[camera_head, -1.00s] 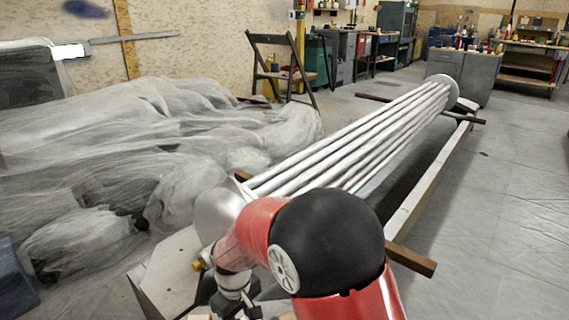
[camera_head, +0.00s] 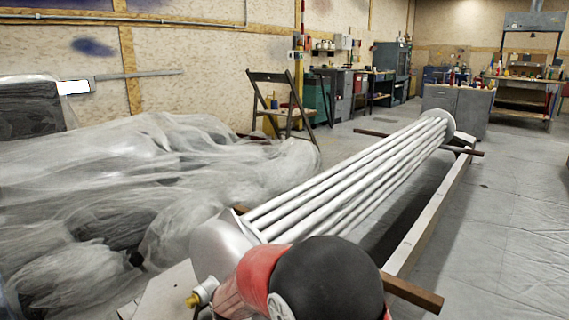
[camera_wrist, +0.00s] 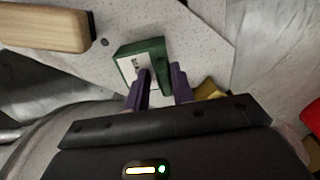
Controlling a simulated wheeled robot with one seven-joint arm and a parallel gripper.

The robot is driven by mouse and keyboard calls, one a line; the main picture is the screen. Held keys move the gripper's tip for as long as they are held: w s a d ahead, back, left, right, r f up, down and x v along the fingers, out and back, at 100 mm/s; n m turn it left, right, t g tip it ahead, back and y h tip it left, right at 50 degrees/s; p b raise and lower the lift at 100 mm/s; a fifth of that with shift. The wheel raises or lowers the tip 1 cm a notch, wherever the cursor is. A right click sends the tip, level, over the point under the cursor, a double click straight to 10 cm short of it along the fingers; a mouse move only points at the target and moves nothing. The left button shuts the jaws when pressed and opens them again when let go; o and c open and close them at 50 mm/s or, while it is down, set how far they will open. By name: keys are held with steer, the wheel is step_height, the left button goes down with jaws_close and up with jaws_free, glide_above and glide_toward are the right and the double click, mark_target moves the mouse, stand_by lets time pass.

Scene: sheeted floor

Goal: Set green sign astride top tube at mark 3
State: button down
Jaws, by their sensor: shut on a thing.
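In the wrist view, my gripper (camera_wrist: 162,85) has its two purple fingers closed on a small green sign (camera_wrist: 158,48), a block-like piece with a white label bearing dark marks. A pale speckled surface (camera_wrist: 205,45) lies behind the sign; I cannot tell whether the two touch. In the head view, a bundle of long pale tubes (camera_head: 350,177) runs from the near left to a round end plate (camera_head: 437,122) at the far right. The top tube is among them, but I cannot make out mark 3. My gripper and the sign are outside the head view.
Wooden bars (camera_head: 412,292) cross under the tubes, beside a long beam (camera_head: 432,215). Plastic sheeting (camera_head: 120,170) covers a heap on the left. A folding chair (camera_head: 280,105) stands behind. Floor (camera_head: 510,220) at right is clear. A wooden piece (camera_wrist: 42,28) shows in the wrist view.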

steer(key=shift+s+a+r+p, duration=0.15)
steer(key=shift+s+a+p, duration=0.2)
steer(key=shift+p, duration=0.3)
steer(key=shift+w+d+r+p, duration=0.1)
steer(key=shift+r+p, duration=0.85)
steer(key=shift+r, duration=0.4)
steer(key=shift+w+d+r+p, duration=0.1)
steer(key=shift+r+p, duration=0.8)
steer(key=shift+r, duration=0.4)
